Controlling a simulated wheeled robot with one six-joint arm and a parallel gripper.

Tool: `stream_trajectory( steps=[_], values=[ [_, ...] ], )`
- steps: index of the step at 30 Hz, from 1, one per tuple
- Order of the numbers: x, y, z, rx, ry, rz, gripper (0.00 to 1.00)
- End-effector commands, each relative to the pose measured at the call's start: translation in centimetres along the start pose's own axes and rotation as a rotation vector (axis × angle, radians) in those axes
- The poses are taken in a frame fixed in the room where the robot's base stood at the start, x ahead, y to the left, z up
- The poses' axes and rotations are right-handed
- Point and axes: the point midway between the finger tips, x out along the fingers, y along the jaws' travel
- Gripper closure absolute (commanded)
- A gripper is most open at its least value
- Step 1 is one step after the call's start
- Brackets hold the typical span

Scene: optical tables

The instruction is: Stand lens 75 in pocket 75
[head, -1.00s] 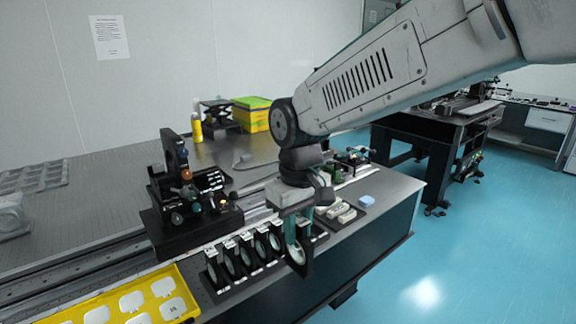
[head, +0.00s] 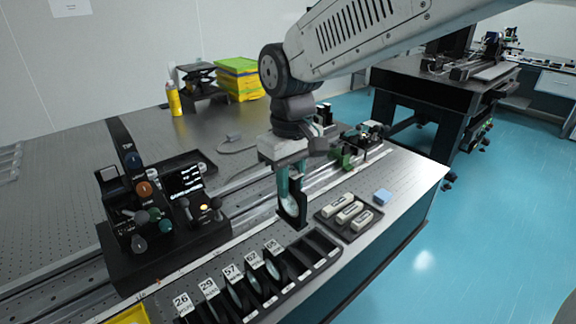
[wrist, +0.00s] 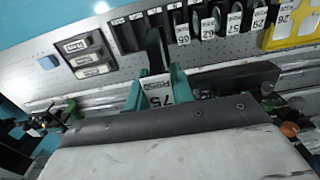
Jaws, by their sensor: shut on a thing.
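My gripper (head: 287,182) is shut on lens 75 (head: 292,208), a round glass in a dark upright holder. In the wrist view, the white label reading 75 (wrist: 160,91) shows between the two green fingers. The lens hangs upright near the back edge of the black lens rack (head: 326,240), by its empty right-hand pockets. I cannot tell how much gap is between its lower end and the rack. The small labels on the empty pockets are unreadable, so I cannot tell which is pocket 75.
Labelled lenses, from 26 (head: 182,304) to 65 (head: 273,248), fill the rack's left pockets. A tray of white blocks (head: 347,213) and a blue block (head: 382,196) lie to the right. A dark instrument (head: 160,205) stands left, and a rail runs behind the rack.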

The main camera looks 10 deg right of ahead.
Motion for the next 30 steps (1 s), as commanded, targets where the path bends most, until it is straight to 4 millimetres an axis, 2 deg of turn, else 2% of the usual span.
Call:
stream_trajectory(
  steps=[8,30],
  values=[
    [1.4,0.0,0.0,0.0,-0.002,0.0,1.0],
    [7.4,0.0,0.0,0.0,-0.002,0.0,1.0]
  ],
)
